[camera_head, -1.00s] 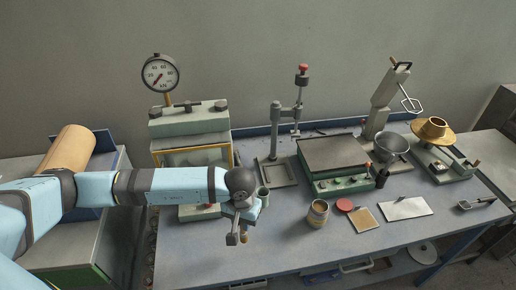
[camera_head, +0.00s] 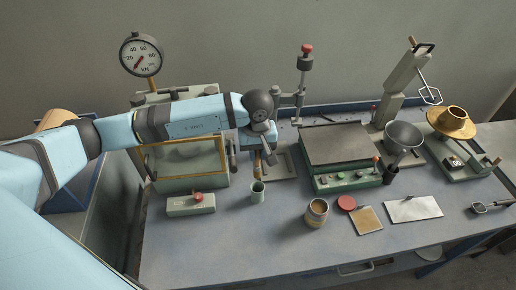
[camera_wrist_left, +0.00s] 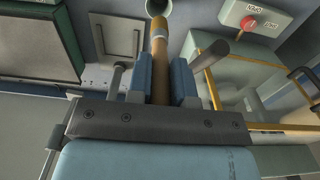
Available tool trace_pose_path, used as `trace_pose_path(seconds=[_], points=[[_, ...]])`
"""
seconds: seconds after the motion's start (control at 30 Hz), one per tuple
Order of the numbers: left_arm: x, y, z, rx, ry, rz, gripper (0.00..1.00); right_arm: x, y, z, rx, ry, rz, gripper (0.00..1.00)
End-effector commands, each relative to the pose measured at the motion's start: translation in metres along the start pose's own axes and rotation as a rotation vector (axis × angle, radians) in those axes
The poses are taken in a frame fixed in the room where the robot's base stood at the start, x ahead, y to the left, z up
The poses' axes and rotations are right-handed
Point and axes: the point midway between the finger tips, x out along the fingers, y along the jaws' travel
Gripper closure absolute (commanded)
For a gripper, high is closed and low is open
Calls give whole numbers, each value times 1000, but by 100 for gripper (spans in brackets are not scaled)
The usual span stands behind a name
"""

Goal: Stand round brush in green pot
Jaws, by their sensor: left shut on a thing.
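The pale green pot (camera_head: 258,193) stands upright on the bench, below my left gripper (camera_head: 264,158). The left gripper is shut on the round brush (camera_head: 257,172), which points down towards the pot. In the left wrist view the brush's brown handle (camera_wrist_left: 159,75) sits between the blue fingers (camera_wrist_left: 160,82), and its far end lies at the edge of the pot's round mouth (camera_wrist_left: 159,7). I cannot tell whether the brush tip is above the pot or just inside its rim. My right gripper is not in view.
A grey box with a red button (camera_head: 190,204) stands left of the pot. A yellow-framed press (camera_head: 190,165) is behind it. A tan cup (camera_head: 316,213), a red lid (camera_head: 346,202) and a green-based machine (camera_head: 345,182) stand to the right.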

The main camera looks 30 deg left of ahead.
Motion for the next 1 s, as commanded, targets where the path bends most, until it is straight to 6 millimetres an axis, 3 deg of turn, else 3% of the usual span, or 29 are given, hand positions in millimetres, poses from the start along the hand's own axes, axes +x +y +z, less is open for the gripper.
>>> trace_pose_path(seconds=[0.53, 1.0], points=[[46, 0, 0, 1, 0, -1, 100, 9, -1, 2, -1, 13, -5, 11], [86, 0, 0, 1, 1, 0, 100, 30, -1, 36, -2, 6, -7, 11]])
